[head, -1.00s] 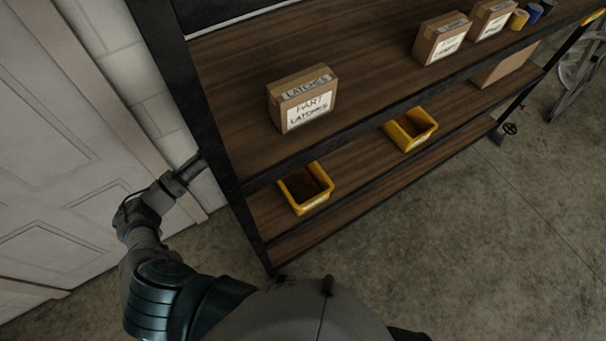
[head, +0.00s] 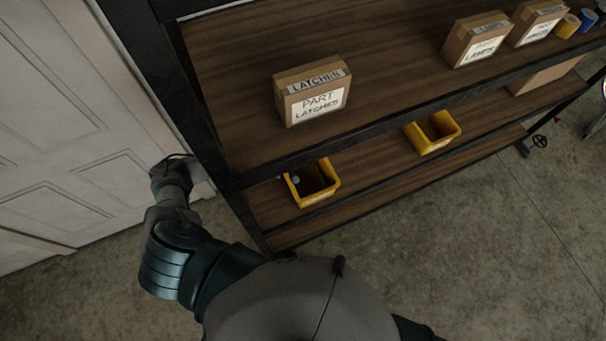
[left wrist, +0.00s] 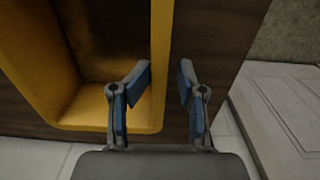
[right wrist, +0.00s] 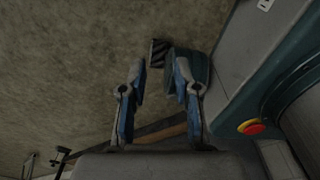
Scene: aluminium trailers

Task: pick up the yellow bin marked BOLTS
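Two yellow bins sit on the lower shelf in the head view: a near-left one (head: 330,192) and one farther right (head: 450,138). Their front labels are too small to read, so I cannot tell which says BOLTS. My left gripper (left wrist: 164,72) is open at the near-left bin. In the left wrist view the bin's side wall (left wrist: 160,105) lies between the fingers, one over the inside and one outside; contact is unclear. In the head view the post hides most of this gripper; a grey tip shows at the bin's left rim. My right gripper (right wrist: 157,66) is open and empty, above the floor.
A dark shelf post (head: 205,115) stands between my left forearm and the bins. The upper shelf (head: 385,60) holds a latches box (head: 313,92), a lamps box (head: 475,40) and other items.

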